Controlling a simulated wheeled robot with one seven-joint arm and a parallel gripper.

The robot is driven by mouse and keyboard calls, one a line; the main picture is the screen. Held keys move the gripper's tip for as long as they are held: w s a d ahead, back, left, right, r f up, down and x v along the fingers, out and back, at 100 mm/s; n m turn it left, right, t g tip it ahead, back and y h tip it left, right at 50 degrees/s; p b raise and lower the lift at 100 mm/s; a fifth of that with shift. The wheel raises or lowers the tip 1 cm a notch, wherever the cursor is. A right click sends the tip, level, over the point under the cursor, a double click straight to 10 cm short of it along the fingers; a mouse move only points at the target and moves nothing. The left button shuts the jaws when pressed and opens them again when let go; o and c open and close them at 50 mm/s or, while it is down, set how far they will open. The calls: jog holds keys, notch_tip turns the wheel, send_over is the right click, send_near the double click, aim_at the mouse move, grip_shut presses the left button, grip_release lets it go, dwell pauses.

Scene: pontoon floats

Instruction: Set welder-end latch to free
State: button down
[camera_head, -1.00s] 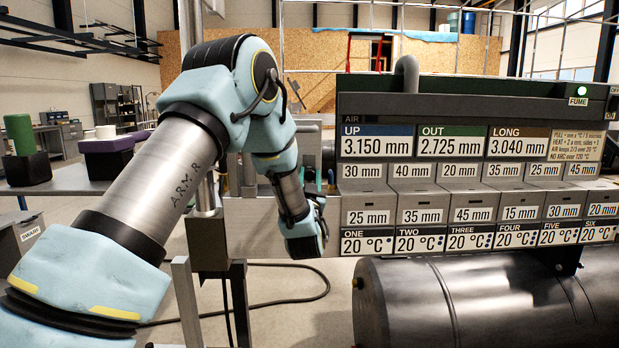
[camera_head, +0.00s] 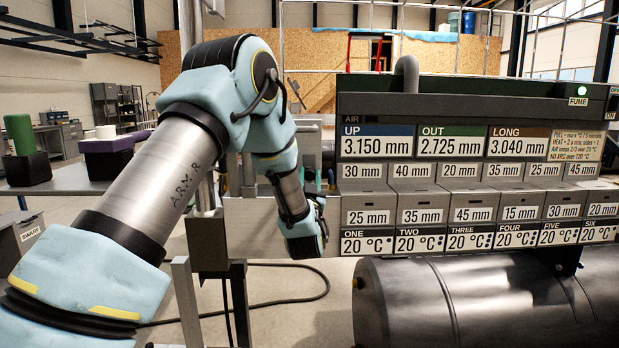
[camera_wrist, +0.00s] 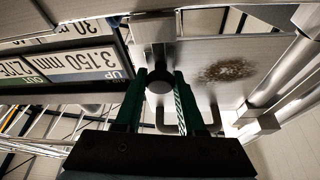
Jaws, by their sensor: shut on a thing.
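In the wrist view the two green fingers of my gripper (camera_wrist: 160,97) stand on either side of a dark round knob (camera_wrist: 159,82) and are shut on it. The knob sits below a grey block on a pale metal face and appears to be the latch; no label on it is legible, so I cannot tell its setting. In the head view my arm reaches to the left end of the grey machine (camera_head: 265,222). My wrist hides the fingers and the latch there.
The display panel (camera_head: 430,143) reads UP 3.150 mm, OUT 2.725 mm and LONG 3.040 mm. A large black cylinder (camera_head: 480,300) lies below it. A table (camera_head: 75,180) with coloured blocks stands at the left. A cable (camera_head: 300,298) lies on the floor.

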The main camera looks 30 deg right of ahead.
jog(key=shift+r+b, duration=0.5)
jog(key=shift+r, duration=1)
jog(key=c, duration=0.5)
grip_release()
